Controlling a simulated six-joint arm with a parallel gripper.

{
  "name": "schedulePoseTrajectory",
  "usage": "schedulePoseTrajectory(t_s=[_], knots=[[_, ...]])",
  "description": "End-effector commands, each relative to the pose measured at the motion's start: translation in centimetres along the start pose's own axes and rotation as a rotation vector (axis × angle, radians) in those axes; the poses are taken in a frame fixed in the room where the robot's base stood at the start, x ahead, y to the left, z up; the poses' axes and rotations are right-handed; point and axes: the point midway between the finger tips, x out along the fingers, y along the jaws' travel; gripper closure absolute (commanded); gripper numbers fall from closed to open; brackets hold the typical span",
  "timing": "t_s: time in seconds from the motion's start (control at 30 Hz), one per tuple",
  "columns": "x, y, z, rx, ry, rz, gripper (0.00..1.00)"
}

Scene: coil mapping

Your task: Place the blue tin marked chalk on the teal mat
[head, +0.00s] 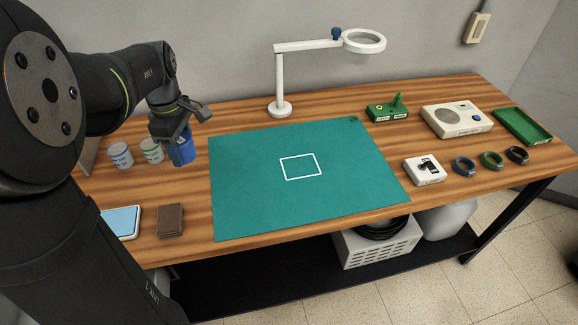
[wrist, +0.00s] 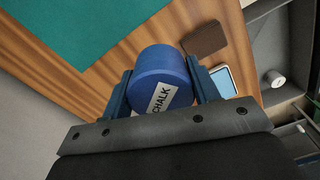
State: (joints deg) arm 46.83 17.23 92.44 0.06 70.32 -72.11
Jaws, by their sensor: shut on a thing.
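The blue tin (head: 183,150) is at the left of the table in the head view, just left of the teal mat (head: 232,205). In the wrist view the blue tin (wrist: 160,66) shows a white label reading CHALK. My gripper (wrist: 159,88) has a finger on each side of the tin and is shut on it. In the head view my gripper (head: 178,135) is over the tin's upper part. I cannot tell whether the tin's base touches the table. The mat is flat and bears a white outlined rectangle (head: 301,167) with nothing on it.
Two paler tins, one (head: 120,155) and another (head: 151,150), stand left of the blue tin. A brown block (head: 170,220) and a light blue pad (head: 122,220) lie in front. A white magnifier lamp (head: 281,108) stands behind the mat. A white box (head: 424,171) sits right of it.

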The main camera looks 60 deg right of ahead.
Motion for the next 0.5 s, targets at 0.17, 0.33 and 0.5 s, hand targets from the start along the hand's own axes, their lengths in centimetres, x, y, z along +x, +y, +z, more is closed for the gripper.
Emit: schedulePoseTrajectory(t_s=[0.17, 0.33, 0.5], knots=[[0.1, 2.4, 6.5, 0.123, 0.000, -0.001, 0.70], [0.1, 3.9, 12.8, 0.233, 0.000, 0.000, 0.70], [0.1, 4.4, 19.2, 0.341, 0.000, 0.000, 0.70]])
